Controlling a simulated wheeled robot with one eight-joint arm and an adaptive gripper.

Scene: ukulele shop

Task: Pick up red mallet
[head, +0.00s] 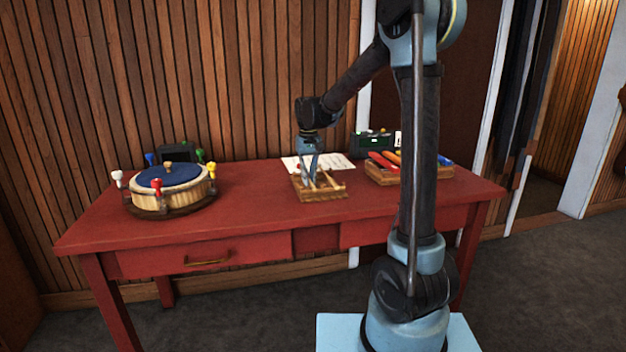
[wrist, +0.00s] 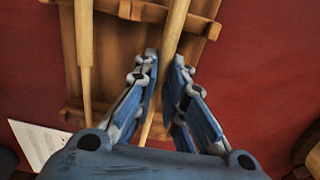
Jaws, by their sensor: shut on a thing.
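My gripper (head: 311,176) reaches down into a small wooden rack (head: 335,192) in the middle of the red table. In the wrist view my gripper (wrist: 165,60) is closed on a slim, pale wooden handle (wrist: 172,28), which runs between its fingers and over the rack (wrist: 115,100). A second, similar handle (wrist: 84,45) lies to the left, apart from the fingers. The mallet heads are out of the wrist view and not clear in the head view, so I cannot tell which handle belongs to the red mallet.
A round drum-like piece (head: 165,200) with coloured knobs stands at the table's left. A wooden tray (head: 408,179) with red, orange and blue items is at the right. A white sheet (head: 338,163) lies behind the rack. The red table (head: 245,200) is bare between drum and rack.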

